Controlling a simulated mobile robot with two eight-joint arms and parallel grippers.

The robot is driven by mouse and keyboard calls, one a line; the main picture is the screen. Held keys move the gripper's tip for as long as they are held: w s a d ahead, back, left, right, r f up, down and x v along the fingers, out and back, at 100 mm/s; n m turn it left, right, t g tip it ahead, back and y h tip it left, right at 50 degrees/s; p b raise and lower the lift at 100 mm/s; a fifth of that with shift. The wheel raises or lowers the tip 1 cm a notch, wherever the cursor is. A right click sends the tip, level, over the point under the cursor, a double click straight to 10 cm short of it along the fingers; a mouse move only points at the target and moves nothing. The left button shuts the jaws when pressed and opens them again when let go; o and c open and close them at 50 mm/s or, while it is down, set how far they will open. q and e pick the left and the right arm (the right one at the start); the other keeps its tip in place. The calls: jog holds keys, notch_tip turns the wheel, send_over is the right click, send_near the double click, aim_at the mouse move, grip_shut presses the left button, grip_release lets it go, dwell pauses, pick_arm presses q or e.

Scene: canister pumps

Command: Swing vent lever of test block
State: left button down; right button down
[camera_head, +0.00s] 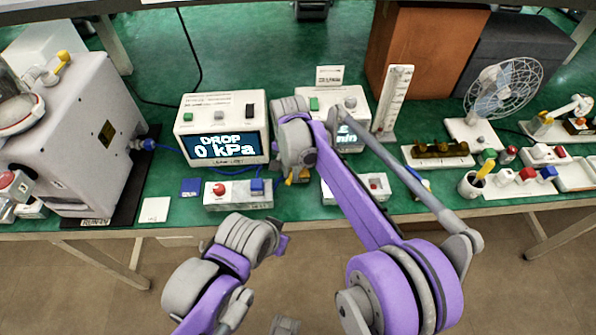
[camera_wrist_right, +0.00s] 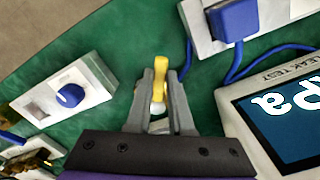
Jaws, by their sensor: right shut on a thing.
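A small yellow lever (camera_wrist_right: 160,82) stands between the fingers of my right gripper (camera_wrist_right: 160,95) in the right wrist view. The fingers are shut on it. A small white part shows at its lower end between the fingers. In the head view my right gripper (camera_head: 293,172) points down at the table between two white boxes, and a bit of yellow shows beside it. The test block under the lever is mostly hidden by my right gripper and arm. My left arm shows at the lower left of the head view, but its fingers are not visible.
A white tester (camera_head: 222,131) reads "DROP 0 kPa". A white box (camera_head: 232,198) with a red button and blue plug stands left of my right gripper. Another white box (camera_head: 338,190) stands to the right. A blue cable (camera_wrist_right: 262,62) runs close by. Green table shows between them.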

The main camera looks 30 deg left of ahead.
aim_at(291, 177)
jog(key=c, duration=0.8)
grip_release()
jog(key=shift+r, duration=0.15)
notch_tip(291, 177, up, 11)
jog(key=shift+f+p, duration=0.2)
jog(key=shift+p, duration=0.15)
